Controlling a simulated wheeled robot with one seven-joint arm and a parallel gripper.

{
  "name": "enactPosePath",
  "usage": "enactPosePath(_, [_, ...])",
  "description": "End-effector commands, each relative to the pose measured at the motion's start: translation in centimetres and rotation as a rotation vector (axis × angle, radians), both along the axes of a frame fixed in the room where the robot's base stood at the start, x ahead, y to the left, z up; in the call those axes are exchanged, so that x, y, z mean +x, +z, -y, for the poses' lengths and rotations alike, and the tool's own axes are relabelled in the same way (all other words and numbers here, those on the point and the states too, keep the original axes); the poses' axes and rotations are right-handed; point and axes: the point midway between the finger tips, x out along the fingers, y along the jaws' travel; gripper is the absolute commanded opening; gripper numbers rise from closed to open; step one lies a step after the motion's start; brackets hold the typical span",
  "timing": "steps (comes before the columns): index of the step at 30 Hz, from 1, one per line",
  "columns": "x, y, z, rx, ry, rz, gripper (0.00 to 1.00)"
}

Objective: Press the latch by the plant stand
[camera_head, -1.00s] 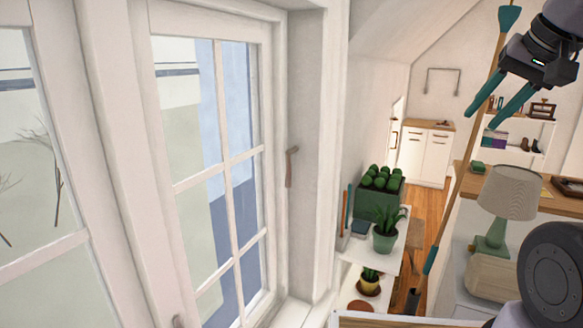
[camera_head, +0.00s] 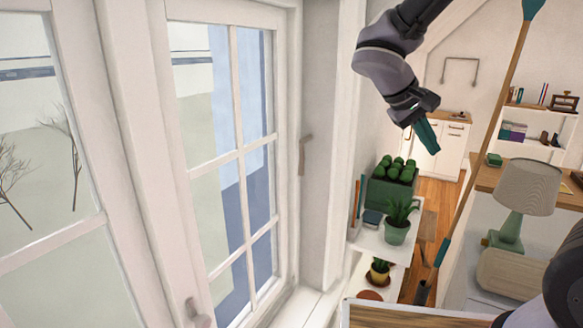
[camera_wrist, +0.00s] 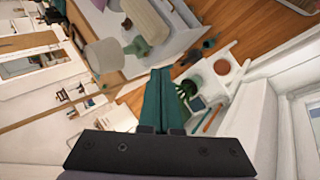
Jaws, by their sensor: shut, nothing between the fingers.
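A brown-grey window latch (camera_head: 305,155) sits upright on the pale frame at the right side of the window, left of the plant stand. The white plant stand (camera_head: 372,238) holds a green planter of round cacti (camera_head: 390,185), a spiky plant in a green pot (camera_head: 397,225) and a small yellow pot (camera_head: 379,272) on a lower shelf. My gripper (camera_head: 430,142) is shut and empty, in the air right of the latch and apart from it. Its teal fingers (camera_wrist: 161,72) are together in the wrist view, where the stand (camera_wrist: 222,92) shows at right. I cannot make out the latch there.
The white multi-pane window (camera_head: 225,170) fills the left. A second handle (camera_head: 197,314) is at its bottom edge. A lamp (camera_head: 525,190) stands at right near a long wooden pole with teal ends (camera_head: 478,150). Open air lies between my gripper and the window.

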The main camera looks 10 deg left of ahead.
Motion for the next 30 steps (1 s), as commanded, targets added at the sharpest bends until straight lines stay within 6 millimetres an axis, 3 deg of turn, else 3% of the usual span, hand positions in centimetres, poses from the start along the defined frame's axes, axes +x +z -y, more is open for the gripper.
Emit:
enactPosePath(6, [2.6, -2.5, -7.5, -0.273, 0.225, 0.118, 0.0])
enactPosePath(10, [3.1, -4.0, -13.1, -0.401, 0.374, 0.233, 0.0])
enactPosePath(14, [2.5, -5.9, -19.4, -0.5, 0.538, 0.372, 0.0])
enactPosePath(18, [0.6, -8.2, -26.0, -0.562, 0.711, 0.528, 0.0])
enactPosePath(21, [-0.9, -9.5, -29.4, -0.579, 0.806, 0.615, 0.0])
enactPosePath(25, [-2.5, -10.6, -32.1, -0.584, 0.884, 0.688, 0.0])
enactPosePath(30, [-3.3, -11.2, -33.4, -0.585, 0.923, 0.722, 0.0])
